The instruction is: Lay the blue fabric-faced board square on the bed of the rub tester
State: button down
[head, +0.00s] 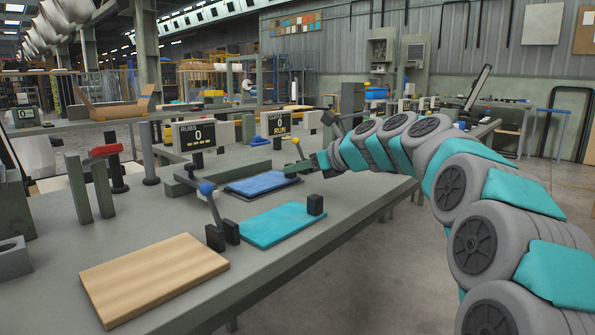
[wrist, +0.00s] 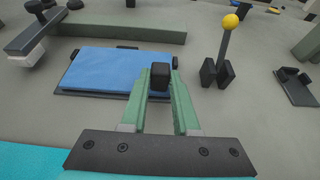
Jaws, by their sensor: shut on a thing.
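The blue fabric-faced board (head: 265,183) lies over the dark bed (head: 236,195) of the rub tester. In the wrist view the board (wrist: 110,70) looks nearly flat, and a strip of the bed (wrist: 75,95) shows along its near edge. A black block (wrist: 160,76) stands at the board's right end. My gripper (wrist: 161,76) is shut on this block, one green finger on each side. In the head view my gripper (head: 292,170) is at the board's right end. The tester's display (head: 195,134) reads RUBS 0. I cannot tell whether the board fully touches the bed.
A teal board (head: 280,224) with a black block lies nearer on the bench. A blue-knobbed lever (head: 212,205) stands beside it. A wooden board (head: 152,275) lies at front left. In the wrist view, a yellow-knobbed lever (wrist: 226,45) stands right of my fingers and a pad-ended arm (wrist: 30,40) at upper left.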

jog(key=c, duration=0.7)
grip_release()
jog(key=shift+o, duration=0.2)
jog(key=v, duration=1.1)
jog(key=shift+s+d+r+p, duration=0.1)
jog(key=shift+s+d+p, duration=0.2)
jog(key=shift+s+d, duration=0.1)
